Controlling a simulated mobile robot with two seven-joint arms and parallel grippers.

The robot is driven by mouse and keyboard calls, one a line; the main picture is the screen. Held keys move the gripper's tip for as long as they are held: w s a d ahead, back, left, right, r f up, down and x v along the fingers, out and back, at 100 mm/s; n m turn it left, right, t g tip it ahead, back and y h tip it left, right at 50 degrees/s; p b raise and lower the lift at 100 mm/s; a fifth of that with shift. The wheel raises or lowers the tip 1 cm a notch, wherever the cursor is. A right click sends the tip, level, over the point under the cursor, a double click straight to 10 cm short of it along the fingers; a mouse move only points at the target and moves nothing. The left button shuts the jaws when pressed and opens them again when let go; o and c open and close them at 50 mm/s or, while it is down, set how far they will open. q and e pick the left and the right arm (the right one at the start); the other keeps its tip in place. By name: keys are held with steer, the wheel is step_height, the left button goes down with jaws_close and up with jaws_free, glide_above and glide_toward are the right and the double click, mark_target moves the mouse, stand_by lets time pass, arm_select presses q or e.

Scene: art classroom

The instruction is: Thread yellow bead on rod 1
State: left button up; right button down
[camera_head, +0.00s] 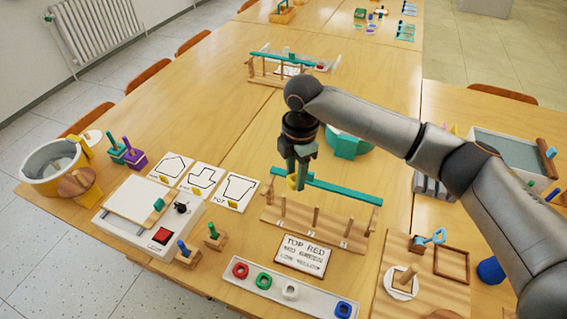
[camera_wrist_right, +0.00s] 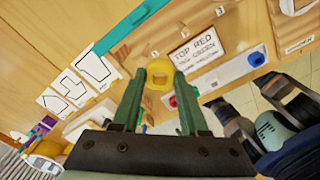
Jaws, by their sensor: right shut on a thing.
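My right gripper (camera_head: 298,180) is shut on the yellow bead (camera_head: 291,182), which sits between the fingertips in the right wrist view (camera_wrist_right: 160,73). The gripper points down near the left end of the wooden rack, apart from its base (camera_head: 310,231). The rack has a teal top bar (camera_head: 335,192) and several upright rods with number labels. The leftmost rod (camera_head: 283,207), apparently rod 1, is below the bead and looks bare. The bead is not around any rod. Its exact distance from the rod cannot be told. My left gripper is not in view.
A white bead tray (camera_head: 315,301) with red, green, white and blue beads lies in front. A sign card (camera_head: 303,254) lies between tray and rack. Drawn cards (camera_head: 236,191) and a white box with a red button (camera_head: 161,236) are left. A teal object (camera_head: 347,145) stands behind.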

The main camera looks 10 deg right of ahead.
steer(key=n, duration=0.1)
steer(key=w+a+n, duration=0.1)
steer(key=n+p, duration=0.1)
steer(key=n, duration=0.1)
steer(key=shift+w+a+f, duration=0.1)
steer(key=shift+w+a, duration=0.05)
steer(key=shift+w, duration=0.1)
steer(key=f+n+b, duration=0.2)
steer(key=f+b, duration=0.1)
steer(key=w+a+f+n+b, duration=0.1)
steer(key=f+n, duration=0.1)
steer(key=shift+f+b, duration=0.25)
steer(key=shift+b, duration=0.1)
steer(key=shift+r, duration=0.2)
steer(key=shift+p, duration=0.3)
steer(key=shift+f+p, duration=0.15)
steer(key=shift+p, duration=0.55)
steer(key=shift+f, duration=0.25)
stand_by(0.7)
steer(key=shift+f, duration=0.25)
